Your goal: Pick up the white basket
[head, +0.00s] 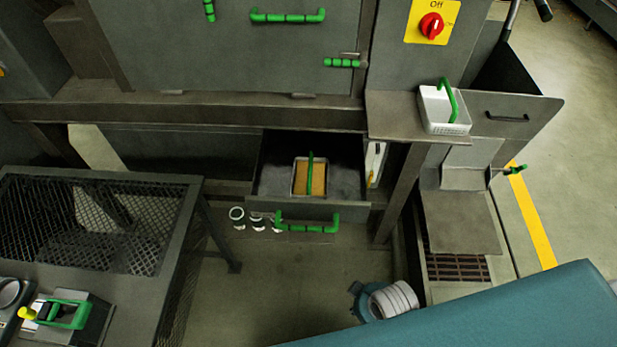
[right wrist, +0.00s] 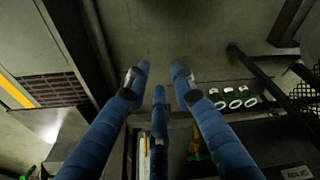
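A white basket (head: 434,125) with an arched green handle stands upright on the small metal shelf at the upper right of the head view. A second light-rimmed basket (head: 296,178) with a green handle and yellow-brown contents sits in the open drawer at the middle. My right gripper (right wrist: 160,80) shows in the right wrist view. Its three blue fingers are spread, with nothing visible between them. Neither gripper can be made out in the head view, and my left gripper is not in view.
The open drawer (head: 350,212) sticks out below the machine with a green handle. A mesh-topped table (head: 192,205) stands at left. White rings (head: 237,213) lie on the floor near the drawer. A stack of pale rings (head: 393,300) stands at lower middle. Open floor lies between.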

